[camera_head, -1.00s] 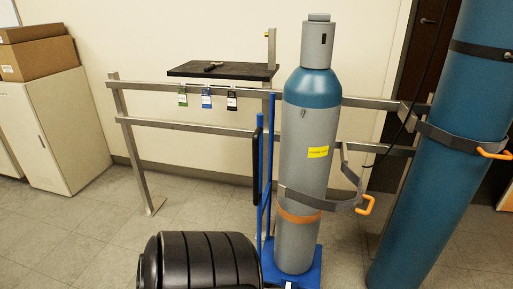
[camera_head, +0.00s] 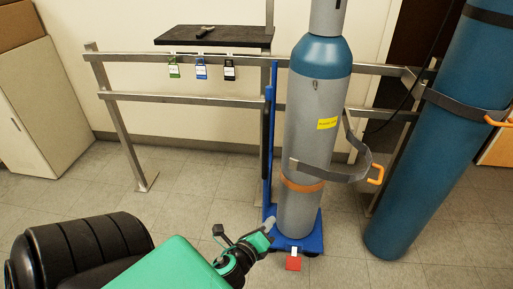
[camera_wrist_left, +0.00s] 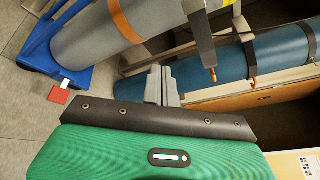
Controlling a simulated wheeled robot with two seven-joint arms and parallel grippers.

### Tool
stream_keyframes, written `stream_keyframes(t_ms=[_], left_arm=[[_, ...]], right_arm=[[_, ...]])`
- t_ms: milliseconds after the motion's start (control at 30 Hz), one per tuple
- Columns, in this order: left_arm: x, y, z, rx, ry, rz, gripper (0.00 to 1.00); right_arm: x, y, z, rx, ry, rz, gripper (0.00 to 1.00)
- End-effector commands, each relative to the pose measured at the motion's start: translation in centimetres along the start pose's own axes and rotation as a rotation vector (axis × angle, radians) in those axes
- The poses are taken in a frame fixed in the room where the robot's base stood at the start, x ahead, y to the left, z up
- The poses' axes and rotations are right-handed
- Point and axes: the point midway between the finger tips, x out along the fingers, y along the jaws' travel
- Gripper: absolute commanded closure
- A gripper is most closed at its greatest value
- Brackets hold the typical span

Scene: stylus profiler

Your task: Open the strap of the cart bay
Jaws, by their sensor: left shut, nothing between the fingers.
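A grey strap (camera_head: 338,177) with an orange handle (camera_head: 376,174) runs across the front of the tall grey and blue cylinder (camera_head: 312,130) and bends back on the right toward the metal rail. Whether its end is latched, I cannot tell. The cylinder stands upright on a blue cart (camera_head: 302,246). My left gripper (camera_head: 268,228) is shut and empty, low in front of the cart and below the strap. In the left wrist view its fingers (camera_wrist_left: 161,86) are together, and a strap (camera_wrist_left: 198,30) hangs beyond them. My right gripper is not in view.
A second, blue cylinder (camera_head: 430,165) stands at the right with its own strap and orange handle. A metal rail (camera_head: 170,98) carries several tags and a black shelf (camera_head: 214,37). A red tag (camera_head: 293,263) hangs at the cart's front.

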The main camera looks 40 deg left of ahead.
Motion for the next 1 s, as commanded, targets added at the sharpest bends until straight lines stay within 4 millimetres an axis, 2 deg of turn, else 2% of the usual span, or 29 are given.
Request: stream_keyframes(t_ms=[33, 200, 400, 533, 600, 700, 867, 1000], left_arm=[[0.8, -0.5, 1.7, 0.193, -0.032, -0.035, 1.00], [3.0, -1.4, 5.7, 0.914, -0.140, -0.126, 1.00], [5.4, -1.4, 9.3, 1.746, -0.241, -0.162, 1.00], [6.6, -0.8, 10.8, 2.167, -0.272, -0.162, 1.00], [7.1, -0.4, 11.4, 2.324, -0.278, -0.158, 1.00], [7.5, 0.0, 11.9, 2.463, -0.282, -0.155, 1.00], [8.1, 0.0, 12.1, 2.521, -0.284, -0.152, 1.00], [9.5, -0.4, 12.1, 2.517, -0.286, -0.151, 1.00]], right_arm=[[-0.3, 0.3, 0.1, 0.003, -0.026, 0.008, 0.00], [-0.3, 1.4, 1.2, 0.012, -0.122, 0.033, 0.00], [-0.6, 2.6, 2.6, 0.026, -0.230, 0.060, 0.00], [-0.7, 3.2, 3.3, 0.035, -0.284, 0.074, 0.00], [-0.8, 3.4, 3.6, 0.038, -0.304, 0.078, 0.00], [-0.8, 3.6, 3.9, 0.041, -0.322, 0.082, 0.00], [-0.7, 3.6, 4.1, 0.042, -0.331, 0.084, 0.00], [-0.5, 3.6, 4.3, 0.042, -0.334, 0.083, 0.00]])
